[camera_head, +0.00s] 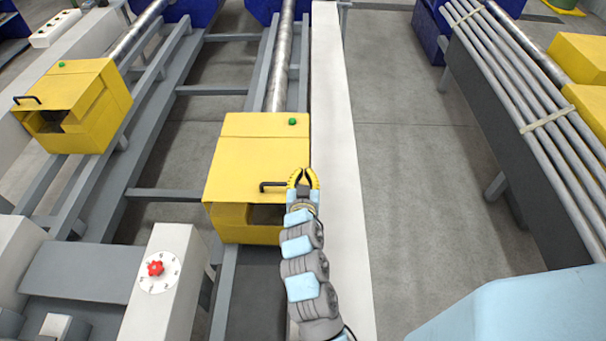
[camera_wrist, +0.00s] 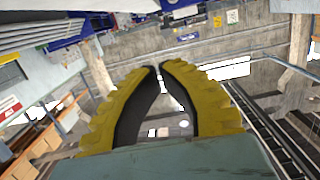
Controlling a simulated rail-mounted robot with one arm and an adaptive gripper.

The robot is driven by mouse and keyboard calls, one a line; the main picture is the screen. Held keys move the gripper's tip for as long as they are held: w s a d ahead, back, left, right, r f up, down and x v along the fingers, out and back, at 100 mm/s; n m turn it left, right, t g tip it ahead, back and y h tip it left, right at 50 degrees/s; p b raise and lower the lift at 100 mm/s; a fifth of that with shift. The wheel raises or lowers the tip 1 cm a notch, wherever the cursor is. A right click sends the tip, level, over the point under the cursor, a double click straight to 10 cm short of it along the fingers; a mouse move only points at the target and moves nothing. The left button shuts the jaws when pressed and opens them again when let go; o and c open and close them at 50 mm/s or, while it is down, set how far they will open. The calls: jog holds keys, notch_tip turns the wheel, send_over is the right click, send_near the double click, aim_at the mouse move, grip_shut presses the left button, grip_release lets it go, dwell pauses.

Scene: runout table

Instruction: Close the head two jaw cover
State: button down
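A yellow box-shaped jaw cover (camera_head: 250,150) stands at the middle in the head view, with a green button on top and a black handle (camera_head: 272,185) near its front right. A dark opening (camera_head: 266,213) shows in its front, below the handle. My gripper (camera_head: 304,171) is at the cover's right front corner, just right of the handle. Its two yellow fingers also fill the wrist view (camera_wrist: 160,68), with tips almost together and nothing seen between them. The handle does not show in the wrist view. I cannot tell whether gripper and cover touch.
A similar yellow cover (camera_head: 80,105) with a handle stands at the left. A grey-white panel with a red knob (camera_head: 156,268) is at the lower left. A long white beam (camera_head: 335,130) runs right of the middle cover. Tubes lie on a rack (camera_head: 530,110) at the right; clear floor lies between.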

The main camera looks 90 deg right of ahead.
notch_tip(320, 180, up, 4)
jog(key=p, duration=0.2)
jog(key=w+a+f, duration=0.1)
jog(key=a+f, duration=0.2)
jog(key=a, duration=0.6)
jog(key=shift+a+f+b, duration=0.2)
jog(key=shift+a+b, duration=0.05)
jog(key=shift+b, duration=0.05)
jog(key=shift+r, duration=0.1)
